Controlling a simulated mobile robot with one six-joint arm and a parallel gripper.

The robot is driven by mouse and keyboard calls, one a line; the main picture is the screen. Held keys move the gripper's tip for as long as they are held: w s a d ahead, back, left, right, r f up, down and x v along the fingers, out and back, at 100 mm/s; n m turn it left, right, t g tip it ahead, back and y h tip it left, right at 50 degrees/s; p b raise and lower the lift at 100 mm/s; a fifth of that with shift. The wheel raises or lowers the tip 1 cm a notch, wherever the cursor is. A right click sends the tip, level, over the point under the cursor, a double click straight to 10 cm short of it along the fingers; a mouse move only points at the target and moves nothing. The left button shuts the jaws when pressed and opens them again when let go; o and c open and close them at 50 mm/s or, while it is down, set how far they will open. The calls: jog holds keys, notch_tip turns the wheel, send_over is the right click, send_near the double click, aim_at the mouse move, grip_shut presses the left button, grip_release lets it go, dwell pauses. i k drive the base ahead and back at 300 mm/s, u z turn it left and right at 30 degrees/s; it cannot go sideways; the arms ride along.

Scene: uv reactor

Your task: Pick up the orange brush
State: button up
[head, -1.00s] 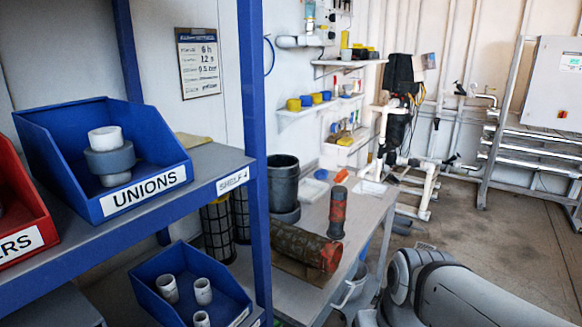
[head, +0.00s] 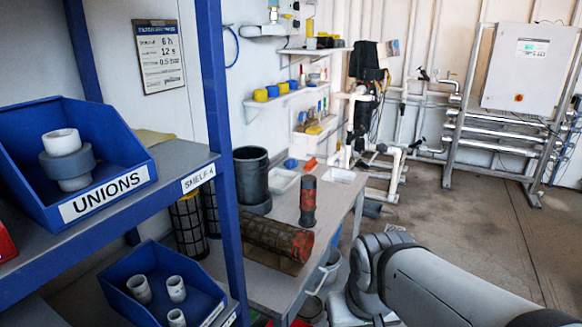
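A small orange-red item (head: 308,165) lies toward the far end of the grey workbench (head: 338,215), beside white trays. It is too small to tell for sure whether it is the orange brush. It stands beyond an upright dark cylinder with orange-red ends (head: 307,201). My grey arm crosses the lower right, in front of the bench and to its right. My gripper is not visible in this view.
A blue-post shelf (head: 220,150) with a blue UNIONS bin (head: 130,175) stands close at left. A dark bucket (head: 252,178) and a lying rusty cylinder (head: 275,238) occupy the bench. Pipework (head: 395,140) is behind. Open floor (head: 480,230) lies right.

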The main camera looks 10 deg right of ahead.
aim_at(312, 165)
jog(key=z, duration=0.3)
jog(key=k, duration=1.15)
jog(key=z, duration=1)
jog(key=i, duration=3.1)
jog(key=u, duration=1)
jog(key=i, duration=1.1)
jog(key=u, duration=1.05)
jog(key=i, duration=0.55)
jog(key=u, duration=0.3)
jog(key=k, duration=0.6)
